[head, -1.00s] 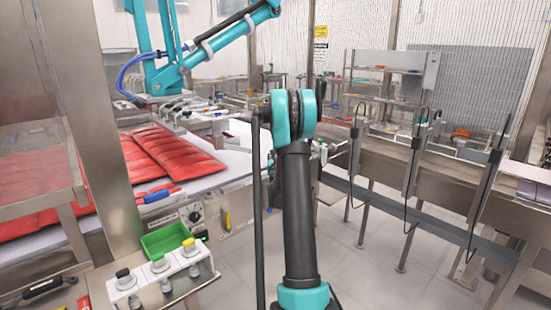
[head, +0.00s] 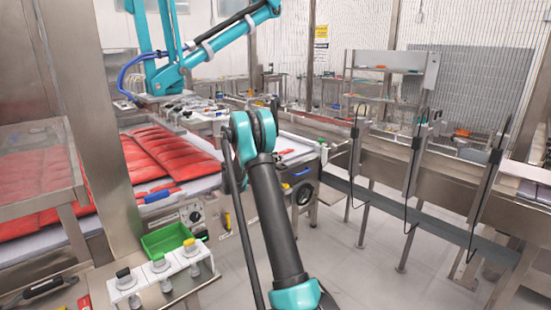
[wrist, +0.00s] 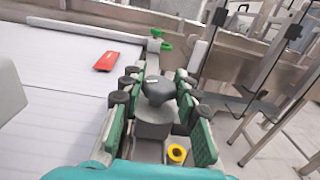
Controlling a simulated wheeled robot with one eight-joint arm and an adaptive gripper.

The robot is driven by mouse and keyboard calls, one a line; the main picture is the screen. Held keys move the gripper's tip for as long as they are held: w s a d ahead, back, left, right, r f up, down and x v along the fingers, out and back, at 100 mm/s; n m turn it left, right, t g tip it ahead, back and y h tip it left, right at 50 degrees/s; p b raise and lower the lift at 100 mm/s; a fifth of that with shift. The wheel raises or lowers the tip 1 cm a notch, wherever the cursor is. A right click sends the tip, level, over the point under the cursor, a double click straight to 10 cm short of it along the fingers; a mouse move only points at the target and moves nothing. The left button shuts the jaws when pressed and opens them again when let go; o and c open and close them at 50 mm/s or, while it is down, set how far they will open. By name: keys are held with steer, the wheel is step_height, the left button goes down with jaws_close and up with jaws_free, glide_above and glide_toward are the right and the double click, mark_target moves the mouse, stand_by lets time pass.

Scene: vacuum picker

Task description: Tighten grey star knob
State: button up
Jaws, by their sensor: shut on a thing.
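The dark grey knob (wrist: 158,90) shows in the middle of the wrist view, on a grey mount at the side of the pale belt. My gripper (wrist: 155,96) has green pads with black round ends on both sides of this knob and is shut on it. The pads hide part of the knob's sides. In the head view my arm's elbow covers this area, and I cannot make out the gripper or the knob there.
The pale belt (wrist: 60,85) carries a red pack (wrist: 106,61). A yellow ring-shaped part (wrist: 176,153) is beside the right pads. Green clips (wrist: 157,32) stand beyond the knob. In the head view, a green bin (head: 166,238) and a steel post (head: 103,130) stand at left.

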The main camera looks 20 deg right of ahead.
steer(key=shift+w+m+g+h, duration=0.1)
steer(key=shift+m+g+h, duration=0.1)
steer(key=shift+m+g, duration=0.85)
steer(key=shift+m+g+h, duration=0.2)
steer(key=shift+m+g, duration=0.35)
steer(key=shift+g, duration=0.9)
steer(key=o, duration=1.2)
steer(key=shift+d, duration=0.1)
